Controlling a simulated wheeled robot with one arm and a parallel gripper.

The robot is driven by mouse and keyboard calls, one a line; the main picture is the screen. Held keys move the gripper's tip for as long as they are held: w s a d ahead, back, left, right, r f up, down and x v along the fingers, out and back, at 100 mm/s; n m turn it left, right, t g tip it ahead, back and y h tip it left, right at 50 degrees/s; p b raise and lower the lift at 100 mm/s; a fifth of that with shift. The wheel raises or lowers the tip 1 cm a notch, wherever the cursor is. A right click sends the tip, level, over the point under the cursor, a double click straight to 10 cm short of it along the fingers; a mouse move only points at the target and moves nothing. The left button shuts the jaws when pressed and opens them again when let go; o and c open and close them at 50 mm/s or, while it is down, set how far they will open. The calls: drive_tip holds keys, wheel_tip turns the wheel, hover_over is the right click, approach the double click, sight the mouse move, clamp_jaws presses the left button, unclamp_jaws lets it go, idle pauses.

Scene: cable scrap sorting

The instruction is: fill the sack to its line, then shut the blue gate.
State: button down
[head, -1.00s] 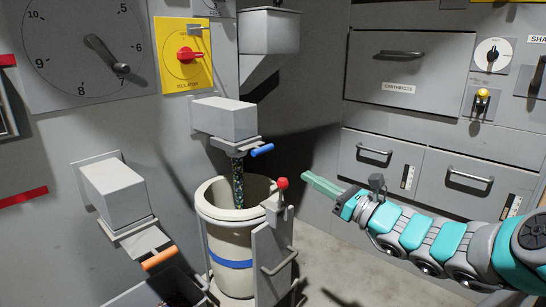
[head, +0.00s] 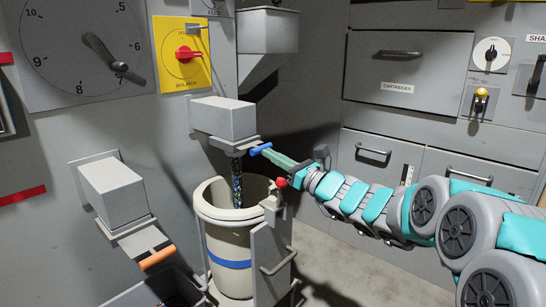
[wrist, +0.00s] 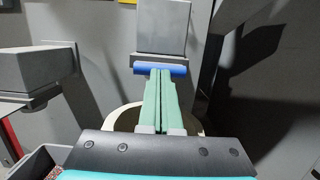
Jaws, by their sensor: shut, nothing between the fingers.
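The cream sack (head: 208,212) stands open in a frame, with a blue line (head: 230,263) around its outside. A dark, speckled stream of scrap (head: 237,184) falls into it from the grey chute (head: 224,119) above. The blue gate handle (head: 261,149) sticks out at the chute's mouth. My gripper (head: 268,155) is shut and empty, its green fingertips at the handle. In the wrist view the blue handle (wrist: 160,69) lies across just beyond the fingertips (wrist: 161,78); I cannot tell whether they touch. The fill level inside the sack is hidden.
A second chute with an orange handle (head: 157,257) stands at the left, above a bin (head: 150,292). A red-knobbed lever (head: 281,183) rises at the sack frame's right, close under my gripper. Drawers (head: 375,150) line the right wall.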

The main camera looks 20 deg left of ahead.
drive_tip(key=shift+f+p+x, duration=0.2)
drive_tip(key=shift+p+x, duration=0.25)
drive_tip(key=shift+x, duration=0.7)
drive_tip(key=shift+w, duration=0.1)
